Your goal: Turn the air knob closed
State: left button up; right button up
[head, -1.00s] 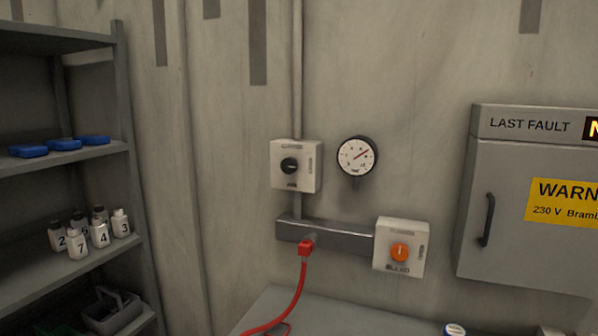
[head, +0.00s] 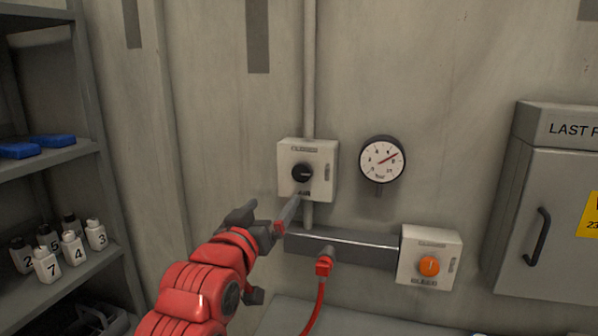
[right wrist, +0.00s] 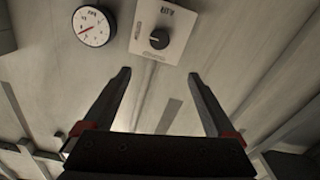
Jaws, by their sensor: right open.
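The air knob (head: 302,172) is a round black knob on a pale square box (head: 287,184) on the wall, with an AIR label under it. Its light mark points right, towards a label on the box's right side too small to read; the label above looks like CLOSED. My right gripper (head: 272,206) is below and left of the box, open and empty, apart from the knob. In the right wrist view the picture is upside down: the knob (right wrist: 159,39) lies beyond the two spread fingers (right wrist: 158,75), roughly centred between them. My left gripper is not in view.
A round pressure gauge (head: 382,160) hangs right of the box. Below, a grey rail (head: 345,247) holds a red hose plug (head: 323,267), beside a box with an orange knob (head: 429,266). A grey cabinet (head: 535,210) stands right; a shelf (head: 75,265) with numbered bottles stands left.

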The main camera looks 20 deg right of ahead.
aim_at(301, 173)
jog(key=p+x, duration=0.5)
jog(key=x, duration=1.1)
jog(key=shift+w+d+f, duration=0.1)
jog(key=shift+w+d, duration=0.05)
jog(key=shift+d, duration=0.1)
jog(key=shift+w+d, duration=0.2)
jog(key=shift+w, duration=0.2)
jog(key=shift+c, duration=0.2)
jog(key=shift+f, duration=0.1)
jog(key=c, duration=1.3)
